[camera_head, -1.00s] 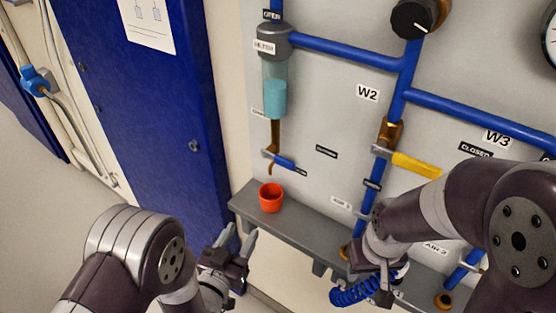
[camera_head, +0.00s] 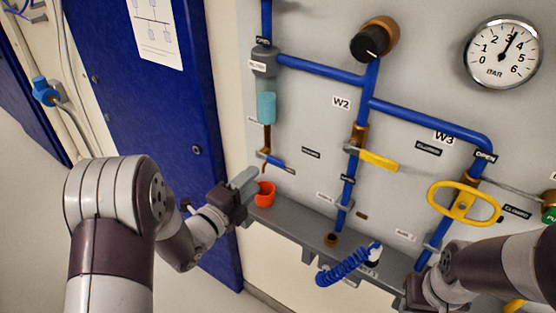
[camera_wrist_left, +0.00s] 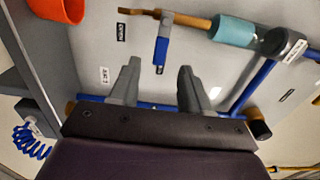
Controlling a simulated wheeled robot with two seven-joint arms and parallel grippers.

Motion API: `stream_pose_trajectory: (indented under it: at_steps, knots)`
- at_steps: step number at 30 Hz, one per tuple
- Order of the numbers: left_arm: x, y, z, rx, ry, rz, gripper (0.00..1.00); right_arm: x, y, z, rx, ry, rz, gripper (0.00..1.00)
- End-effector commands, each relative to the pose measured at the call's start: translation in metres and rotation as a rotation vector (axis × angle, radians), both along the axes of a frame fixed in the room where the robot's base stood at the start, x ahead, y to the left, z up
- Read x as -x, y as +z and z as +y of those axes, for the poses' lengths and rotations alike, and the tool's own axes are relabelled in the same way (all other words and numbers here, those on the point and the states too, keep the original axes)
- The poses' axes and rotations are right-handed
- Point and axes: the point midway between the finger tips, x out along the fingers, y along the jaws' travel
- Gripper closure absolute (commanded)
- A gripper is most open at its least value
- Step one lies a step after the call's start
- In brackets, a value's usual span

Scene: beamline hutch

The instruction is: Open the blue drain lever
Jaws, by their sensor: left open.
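The blue drain lever (camera_head: 276,162) sits on the brown drain pipe below the filter with its teal bowl (camera_head: 266,107). It slants down to the right. In the left wrist view the lever (camera_wrist_left: 160,52) appears ahead of the gap between my fingers. My left gripper (camera_head: 249,184) is open and empty, just left of and below the lever, and apart from it. Its two fingers (camera_wrist_left: 158,78) show in the left wrist view. My right gripper (camera_head: 424,290) is at the bottom right, partly cut off; its jaws cannot be made out.
An orange cup (camera_head: 265,196) stands on the grey shelf (camera_head: 300,228) under the drain, right beside my left fingers. A yellow lever (camera_head: 378,160), yellow oval handle (camera_head: 463,202), gauge (camera_head: 502,54) and coiled blue hose (camera_head: 348,263) are further right. A blue cabinet (camera_head: 190,110) stands left.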

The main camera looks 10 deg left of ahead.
Motion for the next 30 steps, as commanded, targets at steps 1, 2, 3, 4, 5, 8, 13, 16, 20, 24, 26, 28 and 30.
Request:
stream_pose_trajectory:
  at_steps: [1,2,3,4,5,8,13,16,20,24,26,28,30]
  knots:
    - [-0.012,0.003,-0.006,0.001,-0.005,0.001,0.53,0.000,0.007,0.000,0.000,0.000,0.000,0.57]
    - [-0.020,0.003,-0.009,0.002,-0.005,0.002,0.53,0.000,0.008,0.000,0.000,0.000,0.000,0.57]
    - [-0.030,0.004,-0.012,0.002,-0.005,0.001,0.53,0.000,0.011,0.000,0.000,0.000,0.000,0.57]
    - [-0.037,0.003,-0.015,0.002,-0.004,0.001,0.53,0.000,0.012,0.000,0.000,0.000,0.000,0.57]
    - [-0.044,0.003,-0.018,0.002,-0.004,0.002,0.53,0.000,0.014,0.000,0.000,0.000,0.000,0.57]
    - [-0.063,0.002,-0.024,0.003,-0.001,0.002,0.53,0.000,0.018,0.000,0.000,0.000,0.000,0.57]
    - [-0.083,0.001,-0.030,0.004,0.000,0.001,0.53,0.000,0.021,0.000,0.000,0.000,0.000,0.57]
    - [-0.088,0.001,-0.032,0.004,0.001,0.001,0.53,0.000,0.022,0.000,0.000,0.000,0.000,0.57]
    - [-0.089,0.000,-0.033,0.005,0.001,0.002,0.53,0.000,0.022,0.000,0.000,0.000,0.000,0.57]
    - [-0.089,0.000,-0.032,0.005,0.002,0.002,0.60,0.000,0.021,0.000,0.000,0.000,0.000,0.57]
    - [-0.089,0.000,-0.032,0.005,0.002,0.001,0.79,0.000,0.021,0.000,0.000,0.000,0.000,0.57]
    - [-0.089,0.000,-0.032,0.005,0.002,0.002,1.00,0.000,0.022,0.000,0.000,0.000,0.000,0.57]
    - [-0.089,0.000,-0.032,0.005,0.002,0.002,1.00,0.000,0.022,0.000,0.000,0.000,0.000,0.57]
